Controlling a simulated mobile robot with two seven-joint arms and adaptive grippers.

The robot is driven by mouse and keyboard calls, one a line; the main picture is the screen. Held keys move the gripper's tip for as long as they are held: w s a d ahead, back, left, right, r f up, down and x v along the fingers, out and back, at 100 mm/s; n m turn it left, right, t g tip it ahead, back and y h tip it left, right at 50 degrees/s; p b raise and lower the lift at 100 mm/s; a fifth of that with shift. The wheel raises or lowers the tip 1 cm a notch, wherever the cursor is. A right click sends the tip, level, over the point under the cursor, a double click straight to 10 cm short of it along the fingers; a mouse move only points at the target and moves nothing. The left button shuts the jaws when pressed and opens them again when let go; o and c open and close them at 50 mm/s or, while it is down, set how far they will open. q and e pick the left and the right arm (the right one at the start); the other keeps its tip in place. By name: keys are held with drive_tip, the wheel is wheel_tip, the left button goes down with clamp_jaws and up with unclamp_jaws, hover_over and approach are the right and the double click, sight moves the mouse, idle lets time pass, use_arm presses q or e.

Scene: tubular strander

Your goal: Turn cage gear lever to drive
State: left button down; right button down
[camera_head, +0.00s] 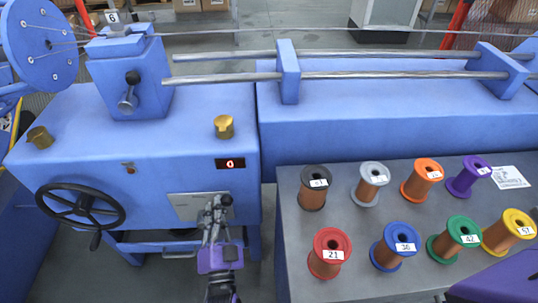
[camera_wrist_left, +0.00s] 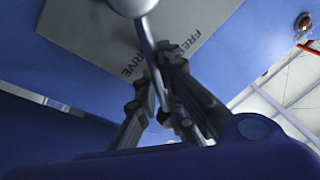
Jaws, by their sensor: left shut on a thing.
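The cage gear lever is a thin metal rod with a round end, in front of a grey plate (camera_head: 185,206) on the blue machine's front. In the head view its dark knob (camera_head: 226,199) shows at the plate's right side. In the left wrist view the rod (camera_wrist_left: 148,45) runs down between my fingers, and the plate (camera_wrist_left: 95,35) carries partly covered lettering, with "DRIVE" partly readable. My left gripper (camera_head: 214,216) is at the lever, and in the left wrist view its fingers (camera_wrist_left: 163,95) are shut around the rod. My right gripper is not in view.
A black handwheel (camera_head: 80,207) is left of the plate. A red-lit display (camera_head: 230,163) is above it. At the right, a grey table (camera_head: 300,283) holds several numbered spools, such as the red one (camera_head: 329,253). Steel rods (camera_head: 390,75) run across the back.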

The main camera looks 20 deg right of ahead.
use_arm(q)
drive_tip(key=shift+f, duration=0.1)
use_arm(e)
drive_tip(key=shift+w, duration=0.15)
use_arm(q)
drive_tip(key=c, duration=2.1)
unclamp_jaws()
drive_tip(key=shift+s, duration=0.1)
drive_tip(key=v, duration=1.2)
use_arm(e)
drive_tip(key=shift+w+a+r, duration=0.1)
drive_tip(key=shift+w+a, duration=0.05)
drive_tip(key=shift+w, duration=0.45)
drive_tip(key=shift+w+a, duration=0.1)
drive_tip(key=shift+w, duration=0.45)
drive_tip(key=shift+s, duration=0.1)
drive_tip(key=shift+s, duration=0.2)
